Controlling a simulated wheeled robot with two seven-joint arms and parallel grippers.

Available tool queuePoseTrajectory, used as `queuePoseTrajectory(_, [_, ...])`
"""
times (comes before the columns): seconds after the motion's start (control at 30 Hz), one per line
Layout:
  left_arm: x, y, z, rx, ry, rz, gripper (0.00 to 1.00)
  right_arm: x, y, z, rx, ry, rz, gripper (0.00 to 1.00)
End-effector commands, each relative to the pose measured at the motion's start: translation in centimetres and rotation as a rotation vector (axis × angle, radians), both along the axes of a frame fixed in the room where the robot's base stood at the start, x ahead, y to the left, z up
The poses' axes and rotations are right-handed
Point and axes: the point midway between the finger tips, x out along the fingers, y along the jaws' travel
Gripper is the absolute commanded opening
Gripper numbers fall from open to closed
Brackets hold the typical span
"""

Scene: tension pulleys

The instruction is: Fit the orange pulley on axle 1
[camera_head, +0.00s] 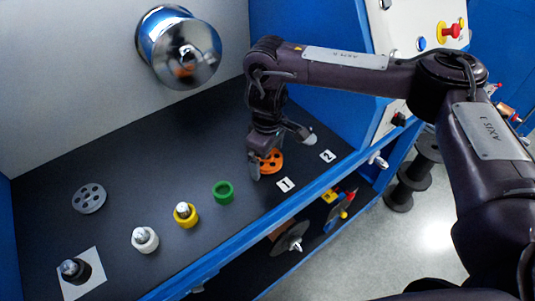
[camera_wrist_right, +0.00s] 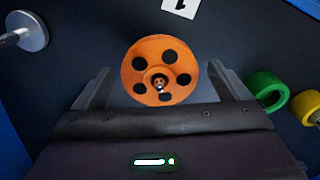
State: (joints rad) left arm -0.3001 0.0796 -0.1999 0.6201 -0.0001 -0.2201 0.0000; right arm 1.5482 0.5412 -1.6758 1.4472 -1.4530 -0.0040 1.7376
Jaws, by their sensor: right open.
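The orange pulley (camera_head: 271,161), a disc with several round holes, is beside label 1 (camera_head: 285,184) on the dark panel. In the right wrist view the pulley (camera_wrist_right: 142,84) faces me, with a shiny tip in its centre bore. It appears to sit around axle 1, but I cannot tell how deep. My right gripper (camera_head: 276,149) is open over the pulley. Its fingers stand on either side, with visible gaps in the wrist view. Axle 1 is otherwise hidden by the pulley. My left gripper is not in view.
A bare metal axle (camera_head: 310,140) stands near label 2 (camera_head: 327,156), close to my right gripper. Green (camera_head: 223,192), yellow (camera_head: 181,219) and white (camera_head: 145,244) rings lie leftward in a row. A grey holed disc (camera_head: 89,198) lies behind them. A shiny drum (camera_head: 180,48) juts from the wall.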

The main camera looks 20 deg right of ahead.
Motion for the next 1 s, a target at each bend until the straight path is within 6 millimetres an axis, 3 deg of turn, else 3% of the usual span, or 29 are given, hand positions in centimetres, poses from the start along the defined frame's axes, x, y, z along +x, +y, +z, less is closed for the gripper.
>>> queuePoseTrajectory(0.17, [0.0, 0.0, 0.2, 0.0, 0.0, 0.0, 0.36, 0.1, 0.0, 0.8, 0.0, -0.001, 0.001, 0.95])
queuePoseTrajectory(0.4, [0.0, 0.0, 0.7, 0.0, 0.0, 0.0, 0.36, 0.1, 0.0, 4.9, -0.001, -0.005, 0.002, 0.95])
queuePoseTrajectory(0.6, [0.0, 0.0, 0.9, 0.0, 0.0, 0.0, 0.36, 0.1, 0.0, 7.3, -0.001, -0.002, 0.001, 0.95])
queuePoseTrajectory(1.0, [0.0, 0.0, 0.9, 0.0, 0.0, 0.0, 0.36, 0.0, 0.0, 7.8, 0.0, 0.0, 0.0, 0.95])
